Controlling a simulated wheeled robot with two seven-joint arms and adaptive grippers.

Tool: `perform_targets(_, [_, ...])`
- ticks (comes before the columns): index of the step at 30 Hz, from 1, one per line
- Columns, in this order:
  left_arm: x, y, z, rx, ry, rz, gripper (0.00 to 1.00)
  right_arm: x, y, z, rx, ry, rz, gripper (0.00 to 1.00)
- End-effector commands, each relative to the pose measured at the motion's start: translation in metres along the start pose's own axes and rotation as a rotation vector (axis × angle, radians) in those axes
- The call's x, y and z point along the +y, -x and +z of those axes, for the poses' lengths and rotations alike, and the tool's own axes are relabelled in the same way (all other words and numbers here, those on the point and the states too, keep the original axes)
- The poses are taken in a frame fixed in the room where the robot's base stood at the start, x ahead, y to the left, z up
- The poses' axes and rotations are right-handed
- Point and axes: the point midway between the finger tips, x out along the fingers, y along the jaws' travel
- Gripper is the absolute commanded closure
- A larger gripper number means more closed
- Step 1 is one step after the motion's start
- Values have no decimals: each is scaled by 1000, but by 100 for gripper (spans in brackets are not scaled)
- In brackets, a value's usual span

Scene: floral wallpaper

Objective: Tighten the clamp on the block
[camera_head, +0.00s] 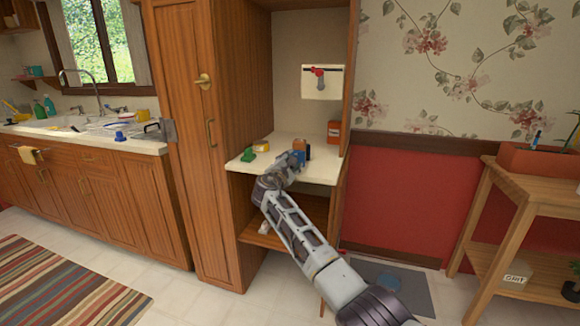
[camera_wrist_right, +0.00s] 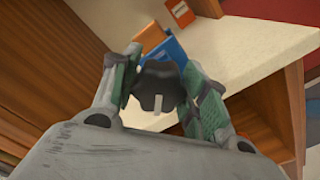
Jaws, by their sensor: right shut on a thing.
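The clamp (camera_head: 299,157) shows as a small blue shape on the white counter in the niche. In the right wrist view its blue body (camera_wrist_right: 170,49) stands behind a black lobed knob (camera_wrist_right: 159,84). The block (camera_wrist_right: 150,33), orange-brown, is beside the blue body, partly hidden; in the head view its top is dark (camera_head: 303,147). My right gripper (camera_head: 289,161) reaches the counter's front edge. In the right wrist view its green-padded fingers (camera_wrist_right: 163,74) are on either side of the knob, shut on it. My left gripper is not in view.
On the counter (camera_head: 312,172) are a green object (camera_head: 248,155), a yellow roll (camera_head: 262,146) and an orange box (camera_head: 334,132). A white panel with a red-topped lever (camera_head: 322,82) hangs on the niche wall. Wooden side panels bound the niche.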

Motion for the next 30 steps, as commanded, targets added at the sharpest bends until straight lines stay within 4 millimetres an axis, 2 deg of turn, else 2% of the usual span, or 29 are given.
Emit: perform_targets(30, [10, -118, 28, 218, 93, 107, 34, -6, 0, -3, -1, -911, -3, 80])
